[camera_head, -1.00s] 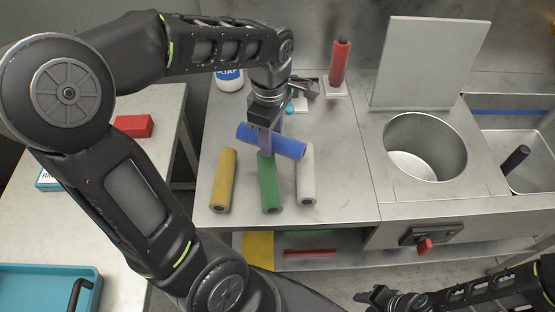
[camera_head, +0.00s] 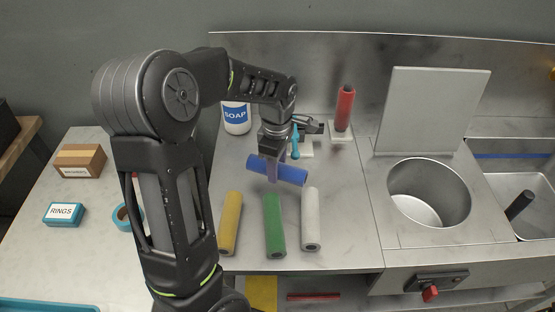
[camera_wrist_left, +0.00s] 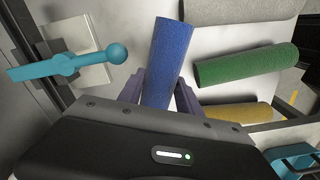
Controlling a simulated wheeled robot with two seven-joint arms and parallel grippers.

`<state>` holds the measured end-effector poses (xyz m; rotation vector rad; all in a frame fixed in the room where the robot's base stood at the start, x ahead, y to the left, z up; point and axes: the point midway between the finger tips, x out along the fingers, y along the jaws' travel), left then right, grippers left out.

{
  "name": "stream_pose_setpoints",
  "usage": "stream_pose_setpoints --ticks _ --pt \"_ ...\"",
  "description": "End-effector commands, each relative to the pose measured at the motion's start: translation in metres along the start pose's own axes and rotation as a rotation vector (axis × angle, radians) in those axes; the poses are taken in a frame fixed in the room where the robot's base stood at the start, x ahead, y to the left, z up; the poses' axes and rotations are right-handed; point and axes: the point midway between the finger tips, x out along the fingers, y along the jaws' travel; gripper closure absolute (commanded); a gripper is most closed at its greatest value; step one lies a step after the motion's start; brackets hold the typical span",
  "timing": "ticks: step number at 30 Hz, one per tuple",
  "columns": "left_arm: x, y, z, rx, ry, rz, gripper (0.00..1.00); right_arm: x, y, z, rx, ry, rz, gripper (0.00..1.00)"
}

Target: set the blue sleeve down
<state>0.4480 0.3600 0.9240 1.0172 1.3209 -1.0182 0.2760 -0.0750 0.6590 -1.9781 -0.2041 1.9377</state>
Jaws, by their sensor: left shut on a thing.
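The blue sleeve (camera_head: 290,174) is a blue foam tube lying crosswise in my left gripper (camera_head: 273,172). The gripper is shut on it near its left part, behind the yellow, green and white sleeves. In the left wrist view, the blue sleeve (camera_wrist_left: 167,62) sits between the two purple fingers (camera_wrist_left: 160,92). Whether it touches the counter (camera_head: 340,225) is hard to tell. My right gripper does not show.
The yellow sleeve (camera_head: 230,223), green sleeve (camera_head: 274,225) and white sleeve (camera_head: 310,218) lie side by side in front. A red sleeve (camera_head: 345,108) stands upright on a post behind. A round basin (camera_head: 430,165) is right.

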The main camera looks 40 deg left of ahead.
Motion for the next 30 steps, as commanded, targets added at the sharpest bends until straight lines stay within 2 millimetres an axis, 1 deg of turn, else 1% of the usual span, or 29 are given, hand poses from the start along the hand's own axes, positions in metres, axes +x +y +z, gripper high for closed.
stream_pose_setpoints --ticks 1,4,7,16,19,24,30 --pt "0.003 0.008 -0.004 -0.003 0.001 -0.002 1.00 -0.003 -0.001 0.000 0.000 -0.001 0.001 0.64" --pt "0.009 0.017 -0.007 -0.001 0.000 -0.002 1.00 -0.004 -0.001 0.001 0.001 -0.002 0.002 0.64" --pt "0.011 0.020 -0.008 -0.001 -0.001 0.000 1.00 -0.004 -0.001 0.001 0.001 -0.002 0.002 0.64" --pt "0.012 0.022 -0.009 0.000 0.000 0.000 1.00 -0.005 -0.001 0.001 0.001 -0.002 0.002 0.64" --pt "0.017 0.031 -0.013 0.000 0.001 -0.001 1.00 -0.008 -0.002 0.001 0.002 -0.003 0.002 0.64" --pt "0.032 0.046 -0.019 0.000 0.000 -0.002 1.00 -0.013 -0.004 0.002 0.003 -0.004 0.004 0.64" --pt "0.035 0.049 -0.020 0.001 -0.001 0.001 1.00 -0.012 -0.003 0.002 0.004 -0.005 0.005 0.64"
